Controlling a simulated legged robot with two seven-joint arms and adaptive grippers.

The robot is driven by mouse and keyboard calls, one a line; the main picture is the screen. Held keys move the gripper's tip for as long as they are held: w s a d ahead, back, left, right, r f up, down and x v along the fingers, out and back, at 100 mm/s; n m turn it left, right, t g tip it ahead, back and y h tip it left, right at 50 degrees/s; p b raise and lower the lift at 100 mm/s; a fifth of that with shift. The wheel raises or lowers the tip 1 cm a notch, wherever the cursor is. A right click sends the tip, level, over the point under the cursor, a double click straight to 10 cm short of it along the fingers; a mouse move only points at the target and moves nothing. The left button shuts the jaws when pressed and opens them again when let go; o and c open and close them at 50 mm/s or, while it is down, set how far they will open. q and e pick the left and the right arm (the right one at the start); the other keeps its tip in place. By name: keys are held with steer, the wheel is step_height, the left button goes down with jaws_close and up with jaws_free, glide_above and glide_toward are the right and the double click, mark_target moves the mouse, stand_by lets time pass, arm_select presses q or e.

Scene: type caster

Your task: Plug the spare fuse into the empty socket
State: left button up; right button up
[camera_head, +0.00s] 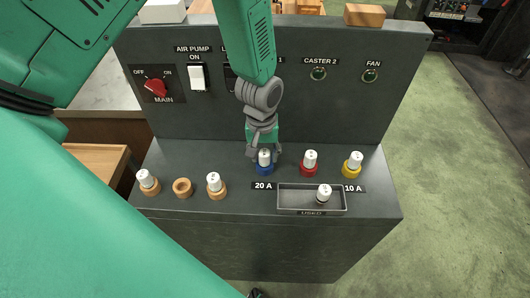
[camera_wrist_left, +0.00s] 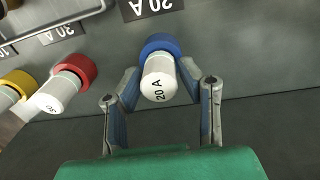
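My left gripper (camera_head: 264,151) points down at the white fuse (camera_head: 264,157) in the blue socket (camera_head: 265,169). In the left wrist view its fingers (camera_wrist_left: 160,80) stand on either side of this fuse, marked 20 A (camera_wrist_left: 158,82), with narrow gaps; it looks open. The fuse stands in its blue collar (camera_wrist_left: 161,46). An empty orange-brown socket (camera_head: 182,187) sits at the left of the panel, between two like sockets with white fuses, left (camera_head: 145,178) and right (camera_head: 214,182). My right gripper is not in view.
A red socket (camera_head: 309,171) and a yellow socket (camera_head: 352,170) hold white fuses. A shallow tray (camera_head: 297,208) labelled USED holds one fuse (camera_head: 324,191). Behind rises the upright panel with a red MAIN knob (camera_head: 155,88) and a white AIR PUMP switch (camera_head: 196,77).

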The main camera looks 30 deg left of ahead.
mark_target(262, 152)
arm_select(q)
steer(key=shift+o, duration=0.8)
steer(key=shift+r, duration=0.25)
step_height(262, 152, up, 11)
steer(key=shift+a+r, duration=0.2)
steer(key=shift+s, duration=0.1)
steer(key=shift+f, duration=0.1)
